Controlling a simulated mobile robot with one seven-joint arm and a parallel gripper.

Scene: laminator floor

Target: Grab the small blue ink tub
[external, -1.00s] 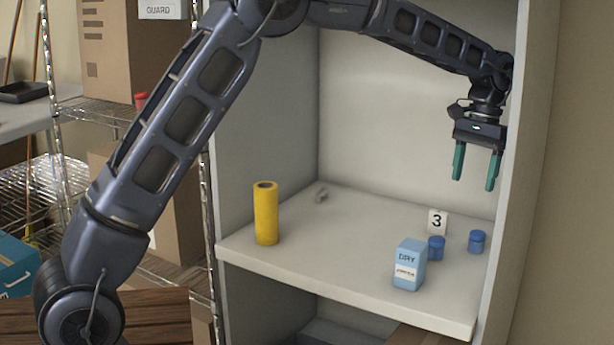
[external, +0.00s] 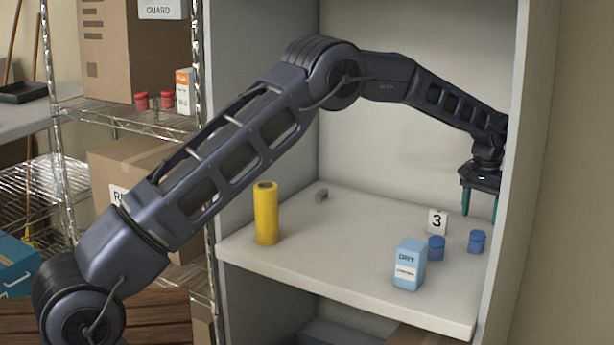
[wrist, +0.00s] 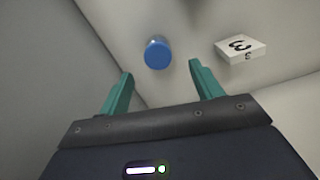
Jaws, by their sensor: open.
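Two small blue tubs stand upright on the cabinet shelf at the right, a left one (external: 436,248) and a right one (external: 477,241). They look alike; I cannot tell a clear size difference. My gripper (external: 480,216) is open and empty, pointing down above the shelf near the right wall, a little above the right tub and apart from it. In the wrist view, one blue tub (wrist: 157,52) shows beyond the gap between the open green fingers (wrist: 160,70); it seems to be the right tub.
A light blue box (external: 409,265) stands in front of the left tub. A yellow cylinder (external: 266,213) is at the left. The shelf middle is clear.

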